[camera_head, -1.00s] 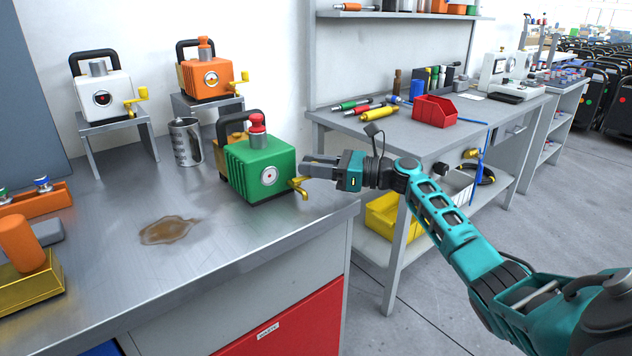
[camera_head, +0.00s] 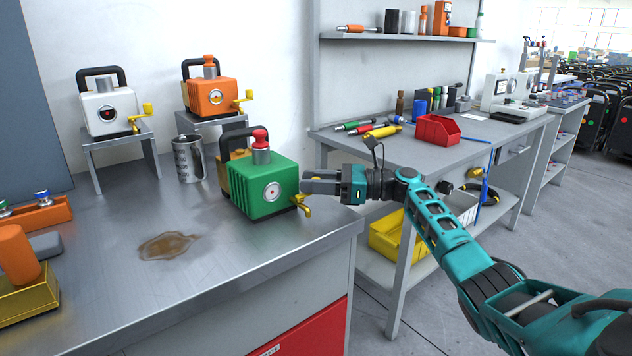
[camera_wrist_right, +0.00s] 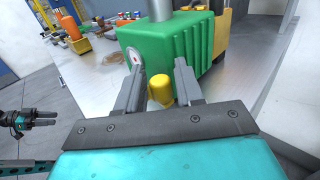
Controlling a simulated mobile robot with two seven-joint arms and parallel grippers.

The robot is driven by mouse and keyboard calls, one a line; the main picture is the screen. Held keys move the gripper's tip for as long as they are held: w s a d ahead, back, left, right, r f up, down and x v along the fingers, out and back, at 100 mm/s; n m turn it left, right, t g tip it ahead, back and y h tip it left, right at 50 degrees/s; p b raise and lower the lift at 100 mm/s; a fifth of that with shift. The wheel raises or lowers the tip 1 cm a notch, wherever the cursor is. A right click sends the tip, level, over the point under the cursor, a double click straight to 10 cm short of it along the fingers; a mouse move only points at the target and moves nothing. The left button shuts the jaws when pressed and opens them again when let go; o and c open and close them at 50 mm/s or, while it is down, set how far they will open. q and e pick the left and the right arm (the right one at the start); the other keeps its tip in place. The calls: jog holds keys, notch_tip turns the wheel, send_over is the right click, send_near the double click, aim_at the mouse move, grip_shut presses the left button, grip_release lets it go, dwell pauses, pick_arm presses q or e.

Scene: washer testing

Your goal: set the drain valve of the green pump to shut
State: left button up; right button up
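The green pump (camera_head: 258,187) stands near the right end of the metal bench, with a red-topped cap and a round dial on its front. Its yellow drain valve (camera_head: 302,204) sticks out low on its right side, handle angled downward. My right gripper (camera_head: 306,182) is just right of the pump, beside the valve. In the right wrist view the yellow valve handle (camera_wrist_right: 160,88) shows between the two open fingers (camera_wrist_right: 158,85), with gaps visible. Contact cannot be told. My left gripper (camera_wrist_right: 40,118) shows small at the left of the wrist view; its opening is unclear.
A white pump (camera_head: 108,112) and an orange pump (camera_head: 212,97) stand on metal stands behind. A steel jug (camera_head: 188,158) and a gold-coloured body are close to the green pump. A brown puddle (camera_head: 166,246) lies in front. A grey workbench (camera_head: 400,150) stands right.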

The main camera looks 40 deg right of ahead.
jog(key=shift+o, duration=0.6)
jog(key=v, duration=1.3)
jog(key=shift+p, duration=0.45)
